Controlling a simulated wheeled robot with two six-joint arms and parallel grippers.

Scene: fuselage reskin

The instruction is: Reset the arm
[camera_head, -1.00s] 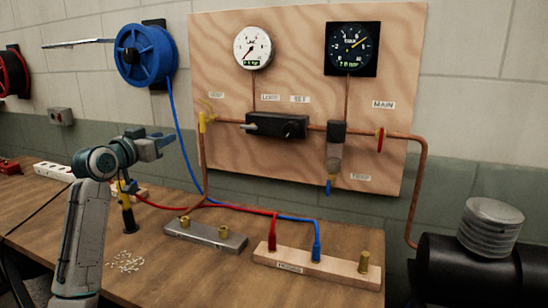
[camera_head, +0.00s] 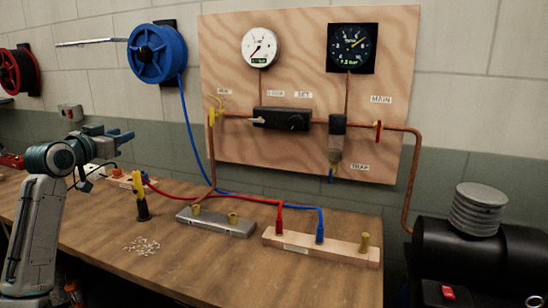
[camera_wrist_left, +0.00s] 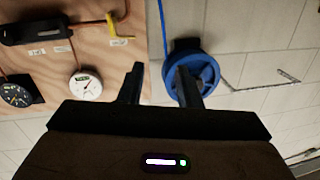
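My left arm comes in at the left of the head view, and its gripper (camera_head: 112,137) points right, raised above the bench and clear of everything. In the left wrist view its two fingers (camera_wrist_left: 158,85) stand apart with nothing between them. The plywood panel and the blue hose reel (camera_wrist_left: 192,72) show behind the fingers, at a distance. My right gripper is in neither view.
The wooden bench (camera_head: 170,270) holds a metal block (camera_head: 215,222), a wooden block (camera_head: 320,250) with red and blue hose ends, and an upright tool (camera_head: 141,198). The plywood panel (camera_head: 230,60) carries gauges and copper pipe. A black tank (camera_head: 470,250) stands right.

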